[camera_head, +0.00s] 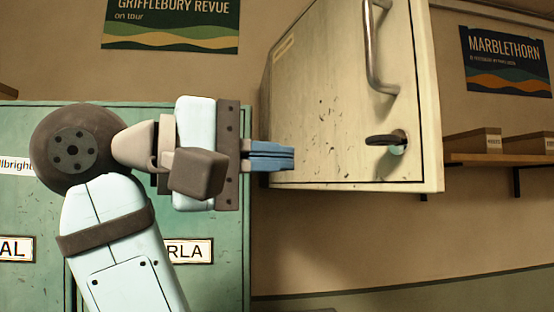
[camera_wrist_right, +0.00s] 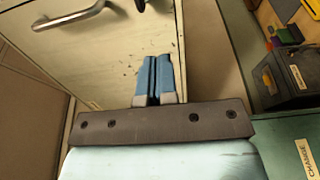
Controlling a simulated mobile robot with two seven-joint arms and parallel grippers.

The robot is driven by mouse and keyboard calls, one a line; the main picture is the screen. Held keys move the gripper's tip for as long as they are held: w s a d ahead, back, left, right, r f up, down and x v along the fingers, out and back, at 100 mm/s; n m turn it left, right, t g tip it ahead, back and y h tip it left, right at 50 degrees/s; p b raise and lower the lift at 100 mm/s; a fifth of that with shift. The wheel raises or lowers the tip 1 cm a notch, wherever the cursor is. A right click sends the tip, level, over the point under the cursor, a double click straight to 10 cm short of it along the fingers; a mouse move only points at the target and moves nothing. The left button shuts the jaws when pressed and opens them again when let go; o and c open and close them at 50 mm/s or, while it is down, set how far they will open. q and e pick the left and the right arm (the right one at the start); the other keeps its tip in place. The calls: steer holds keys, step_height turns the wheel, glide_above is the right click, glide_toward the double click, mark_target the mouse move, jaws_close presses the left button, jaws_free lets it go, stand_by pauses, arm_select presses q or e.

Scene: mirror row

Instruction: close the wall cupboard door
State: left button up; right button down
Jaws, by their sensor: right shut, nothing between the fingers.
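The cream wall cupboard (camera_head: 335,110) hangs on the tan wall in the head view. Its scuffed face carries a curved metal bar handle (camera_head: 372,50) and, below it, a dark lever (camera_head: 386,140) on a round plate. I cannot tell how far the door stands open. My right gripper (camera_head: 290,157) is shut and empty, its blue fingers pointing right across the lower left of this face. In the right wrist view the fingers (camera_wrist_right: 155,58) overlap the cream face near its edge, with the handle (camera_wrist_right: 72,16) at upper left. Contact is unclear. My left gripper is not in view.
Green lockers (camera_head: 225,275) with name labels stand at left behind my arm. A wooden shelf (camera_head: 495,158) with cardboard boxes is on the wall to the right. In the wrist view, a dark labelled box (camera_wrist_right: 283,80) sits at right. The wall below the cupboard looks clear.

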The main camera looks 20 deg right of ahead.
mark_target(377, 164)
steer(key=d, duration=0.4)
steer(key=d+p, duration=0.1)
steer(key=d, duration=0.6)
steer(key=shift+w+d, duration=0.3)
steer(key=shift+d, duration=0.15)
